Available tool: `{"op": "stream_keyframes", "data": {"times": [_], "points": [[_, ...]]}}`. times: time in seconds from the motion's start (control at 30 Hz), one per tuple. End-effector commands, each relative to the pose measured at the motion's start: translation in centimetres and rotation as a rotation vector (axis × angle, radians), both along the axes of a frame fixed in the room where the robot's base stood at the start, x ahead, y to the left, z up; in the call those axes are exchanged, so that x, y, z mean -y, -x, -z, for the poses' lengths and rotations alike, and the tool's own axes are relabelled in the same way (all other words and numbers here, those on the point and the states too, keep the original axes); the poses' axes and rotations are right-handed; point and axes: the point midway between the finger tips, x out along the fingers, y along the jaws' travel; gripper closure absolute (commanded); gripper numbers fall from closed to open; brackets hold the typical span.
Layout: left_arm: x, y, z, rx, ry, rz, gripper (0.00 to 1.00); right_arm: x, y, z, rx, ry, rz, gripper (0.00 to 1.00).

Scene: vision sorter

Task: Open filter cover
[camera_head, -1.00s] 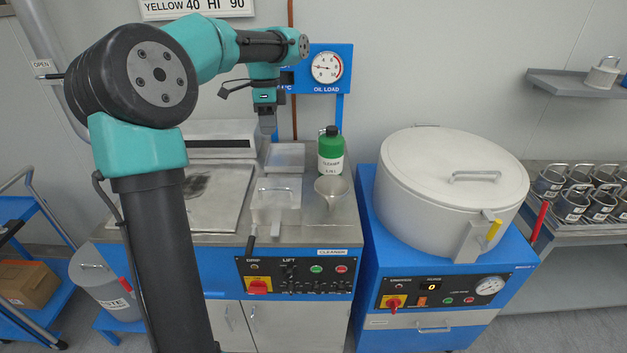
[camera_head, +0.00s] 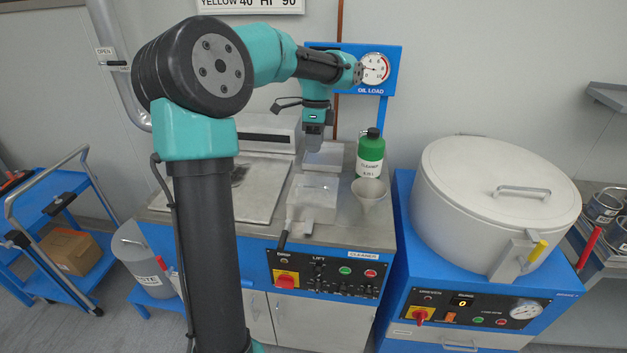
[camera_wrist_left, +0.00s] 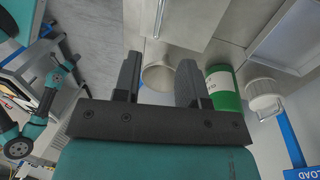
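I cannot tell for sure which part is the filter cover. A square metal box (camera_head: 313,192) with a dark handle (camera_head: 283,238) at its front stands on the blue cleaner bench. A flat light plate (camera_head: 326,160) lies behind it. My left gripper (camera_head: 314,146) points down in front of the plate's far part in the head view, hiding some of it. I cannot tell whether it touches the plate. In the left wrist view its two fingers (camera_wrist_left: 160,85) are apart, with nothing held between them. My right gripper is not in view.
A green cleaner bottle (camera_head: 370,155) and a metal funnel-shaped cup (camera_head: 369,192) stand right of the box. A large lidded white drum (camera_head: 480,215) stands on the right bench. A blue cart with a cardboard box (camera_head: 70,252) is at left.

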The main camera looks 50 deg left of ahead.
Motion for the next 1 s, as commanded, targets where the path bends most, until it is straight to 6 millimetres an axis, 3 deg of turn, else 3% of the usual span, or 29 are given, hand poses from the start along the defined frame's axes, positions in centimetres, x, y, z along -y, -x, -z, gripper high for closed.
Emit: {"op": "stream_keyframes", "data": {"times": [0.6,1.0], "points": [[1.2,1.6,9.9,-0.001,0.000,0.000,0.62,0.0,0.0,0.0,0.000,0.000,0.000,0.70],[1.3,1.7,11.1,0.001,-0.001,0.000,0.62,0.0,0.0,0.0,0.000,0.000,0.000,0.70]]}}
